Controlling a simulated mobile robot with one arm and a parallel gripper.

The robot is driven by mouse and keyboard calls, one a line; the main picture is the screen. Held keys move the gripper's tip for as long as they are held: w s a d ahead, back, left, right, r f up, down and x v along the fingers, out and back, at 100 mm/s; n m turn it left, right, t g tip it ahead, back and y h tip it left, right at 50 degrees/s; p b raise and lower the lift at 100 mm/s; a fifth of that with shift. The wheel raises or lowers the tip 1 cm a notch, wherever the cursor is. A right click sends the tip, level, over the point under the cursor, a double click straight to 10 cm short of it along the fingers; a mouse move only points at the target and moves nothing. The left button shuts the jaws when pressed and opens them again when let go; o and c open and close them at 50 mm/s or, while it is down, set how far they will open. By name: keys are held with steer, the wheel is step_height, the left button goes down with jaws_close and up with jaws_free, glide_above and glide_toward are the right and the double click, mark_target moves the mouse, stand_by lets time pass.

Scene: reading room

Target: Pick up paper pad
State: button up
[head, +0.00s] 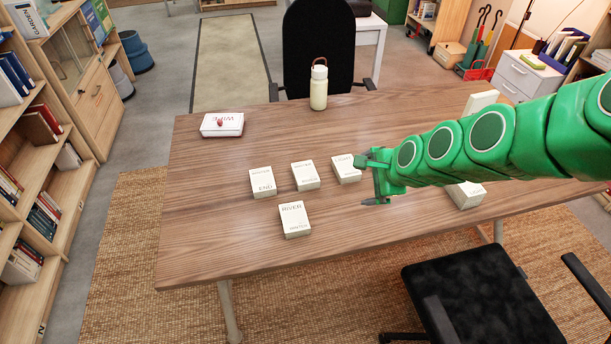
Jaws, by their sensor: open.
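Several small white block-like pads with printed words lie on the wooden table (215,245). One reads END (262,182), one reads RIVER (295,220), and others are a middle one (305,176) and one beside my gripper (346,168). Another lies partly hidden under my arm at right (466,194). I cannot tell which is the paper pad. My green gripper (368,182) is open and empty, just right of the pad beside it. Whether it touches that pad is unclear.
A white bottle (319,90) stands at the table's far edge. A white wipes box (222,125) lies at the far left. A pale object (480,101) shows behind my arm. Black chairs stand behind (318,50) and in front (485,300). The table's left front is clear.

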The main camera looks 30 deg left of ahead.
steer(key=w+a+f+m+t+y, duration=0.1)
steer(key=w+a+f+m+y, duration=0.1)
steer(key=a+f+m, duration=0.35)
steer(key=w+a+f+m+t+y, duration=0.1)
steer(key=w+a+f+m, duration=0.15)
steer(key=a, duration=0.65)
steer(key=m+t, duration=0.3)
steer(key=m, duration=0.5)
glide_toward(306, 173)
steer(key=shift+w+a+f, duration=0.1)
steer(key=shift+w+a, duration=0.8)
steer(key=shift+w+f+m+t, duration=0.1)
steer(key=shift+f+m+t, duration=0.3)
steer(key=shift+f+m, duration=0.1)
steer(key=shift+x, duration=1.35)
steer(key=shift+w+a+f, duration=0.3)
steer(key=shift+a+f, duration=0.1)
steer(key=shift+a, duration=0.2)
steer(key=shift+w+a+f, duration=0.3)
steer(key=shift+a+f, duration=0.1)
steer(key=shift+a, duration=0.25)
steer(key=shift+x, duration=1)
steer(key=shift+c, duration=0.3)
steer(key=c, duration=0.9)
